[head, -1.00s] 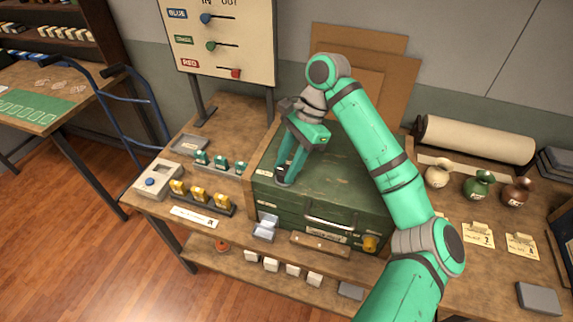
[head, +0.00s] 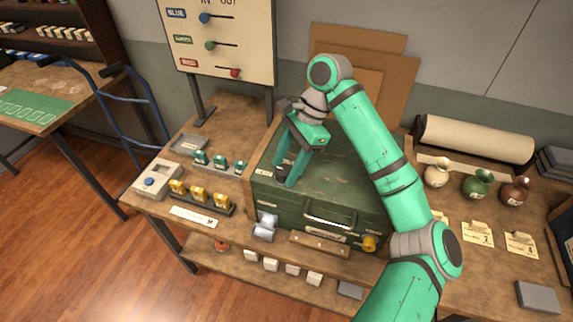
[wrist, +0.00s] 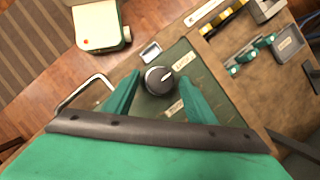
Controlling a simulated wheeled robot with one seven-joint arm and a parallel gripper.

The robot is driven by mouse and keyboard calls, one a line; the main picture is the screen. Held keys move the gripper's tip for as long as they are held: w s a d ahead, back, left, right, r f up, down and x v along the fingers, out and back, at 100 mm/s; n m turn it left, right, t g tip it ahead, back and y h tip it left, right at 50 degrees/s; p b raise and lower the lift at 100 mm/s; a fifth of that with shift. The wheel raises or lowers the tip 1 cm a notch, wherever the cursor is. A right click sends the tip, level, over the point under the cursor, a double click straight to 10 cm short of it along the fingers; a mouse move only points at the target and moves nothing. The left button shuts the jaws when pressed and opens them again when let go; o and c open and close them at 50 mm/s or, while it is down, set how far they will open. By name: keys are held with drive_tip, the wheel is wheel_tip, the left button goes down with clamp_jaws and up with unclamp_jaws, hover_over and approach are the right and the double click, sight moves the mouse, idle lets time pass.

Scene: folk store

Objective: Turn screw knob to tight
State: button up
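The dark round screw knob (wrist: 160,80) sits on top of the green box (head: 335,180), near its left end. It also shows in the head view (head: 280,173), partly covered by a finger. A white mark on the knob points to the upper right in the wrist view, towards a small label (wrist: 183,62). A second label (wrist: 174,107) lies below the knob; I cannot read either surely. My gripper (wrist: 160,88) points down over the box. It is open, with its two green fingers on either side of the knob and gaps showing between them and it.
Yellow blocks (head: 200,196) and green blocks (head: 220,162) stand in racks to the left. A sign board (head: 222,45) rises behind, and vases (head: 477,184) stand to the right.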

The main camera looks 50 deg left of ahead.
drive_tip(key=v, duration=1)
drive_tip(key=shift+w+r, duration=0.2)
drive_tip(key=shift+r, duration=0.1)
idle(0.4)
